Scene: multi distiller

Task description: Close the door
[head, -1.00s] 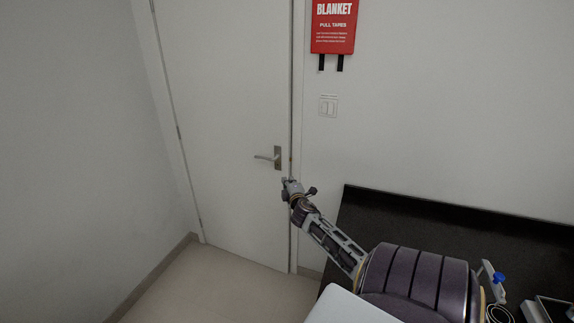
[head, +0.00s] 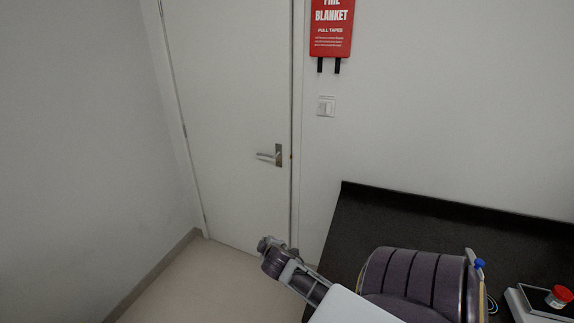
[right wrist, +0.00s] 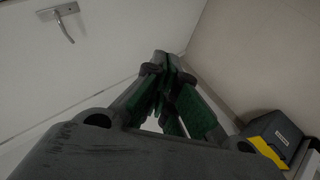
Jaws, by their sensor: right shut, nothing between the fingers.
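The white door (head: 235,100) stands at or very near its frame in the head view; a thin dark line runs down its right edge, and I cannot tell if it is latched. Its silver lever handle (head: 270,154) sits near that edge and also shows at the top left of the right wrist view (right wrist: 62,18). My right gripper (head: 266,244) is below the handle, in front of the door's lower part, apart from the handle. Its fingers (right wrist: 165,72) are shut and empty in the right wrist view. My left gripper is out of view.
A black counter (head: 400,210) stands at the right, with a device with a red button (head: 559,296) on it. A red fire blanket box (head: 331,28) and a light switch (head: 325,106) are on the wall. The floor (head: 215,285) before the door is clear.

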